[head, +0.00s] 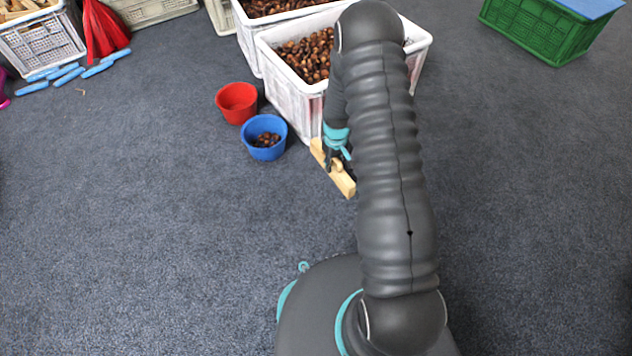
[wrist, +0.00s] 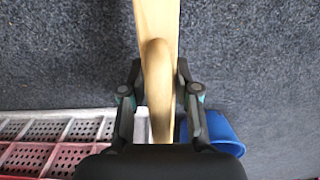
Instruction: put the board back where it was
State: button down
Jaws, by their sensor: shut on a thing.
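The wooden board (head: 342,180) is pale and narrow, with a raised handle along its middle. In the head view it is held close to the near side of the white chestnut crate. My gripper (head: 337,160) is at the board and partly hidden by my arm. In the wrist view the board (wrist: 143,14) runs up out of the picture, and my gripper (wrist: 159,100) is shut on its rounded handle (wrist: 158,75), a finger on each side. I cannot tell whether the board touches the floor.
A white crate (head: 290,98) of chestnuts stands behind the board, another beyond it. A blue bowl (head: 265,152) with chestnuts and a red bowl (head: 237,118) stand left. A green crate (head: 533,32) is far right. Grey carpet (head: 150,220) is clear at front left.

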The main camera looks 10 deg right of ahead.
jog(key=shift+s+a+f+b, duration=0.1)
jog(key=shift+a+f+b, duration=0.1)
jog(key=shift+a+f, duration=0.9)
jog(key=shift+w+a+f+b, duration=0.1)
jog(key=shift+a+f+b, duration=0.1)
jog(key=shift+a+f, duration=0.9)
jog(key=shift+s+a+f+b, duration=0.15)
jog(key=shift+a+f, duration=0.55)
jog(key=shift+f, duration=0.8)
jog(key=shift+f, duration=0.2)
jog(key=c, duration=0.8)
grip_release()
jog(key=shift+c, duration=0.2)
